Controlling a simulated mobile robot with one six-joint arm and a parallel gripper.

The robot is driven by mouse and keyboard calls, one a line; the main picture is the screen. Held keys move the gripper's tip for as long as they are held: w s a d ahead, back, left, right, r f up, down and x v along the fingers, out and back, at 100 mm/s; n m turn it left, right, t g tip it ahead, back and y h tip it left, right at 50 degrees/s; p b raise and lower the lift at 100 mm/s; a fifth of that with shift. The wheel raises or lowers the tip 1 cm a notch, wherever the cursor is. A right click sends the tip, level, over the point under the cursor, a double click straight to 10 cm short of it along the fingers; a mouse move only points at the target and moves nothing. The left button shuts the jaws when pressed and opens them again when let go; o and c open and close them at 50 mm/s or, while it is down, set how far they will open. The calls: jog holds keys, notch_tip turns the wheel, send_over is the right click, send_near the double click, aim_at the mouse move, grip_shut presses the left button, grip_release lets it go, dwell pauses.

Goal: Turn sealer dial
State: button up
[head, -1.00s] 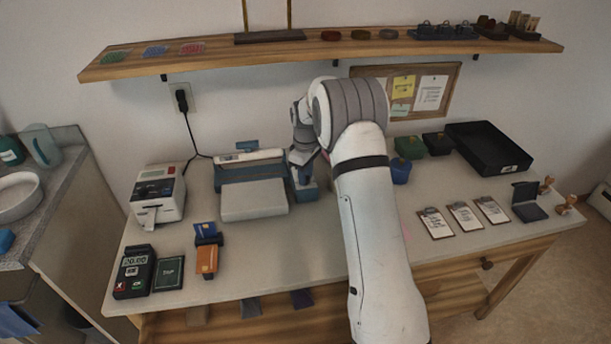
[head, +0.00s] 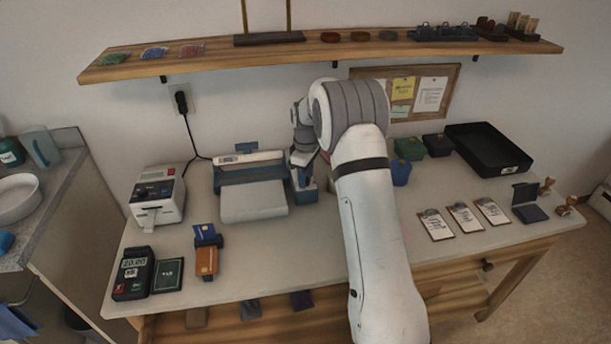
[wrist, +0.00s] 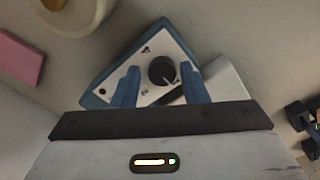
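The sealer (head: 252,196) stands on the workbench left of my arm, with a blue body and a pale front plate. In the wrist view, its dial (wrist: 161,71) is a round black knob with a light pointer mark, on a white panel (wrist: 146,52) with a blue rim and small printed marks. My gripper (wrist: 160,82) has two blue fingers, spread apart, one on each side of the dial. I cannot tell whether they touch it. In the head view my gripper (head: 303,178) is at the sealer's right end, and the dial is hidden there.
A label printer (head: 157,195) stands left of the sealer, with a card terminal (head: 133,273) in front. Blue (head: 400,173) and green (head: 410,148) bins and a black tray (head: 488,150) lie right of my arm. A shelf (head: 300,50) runs above. The bench front centre is clear.

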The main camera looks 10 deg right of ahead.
jog(key=shift+o, duration=0.8)
jog(key=shift+f, duration=0.1)
jog(key=shift+r, duration=3.95)
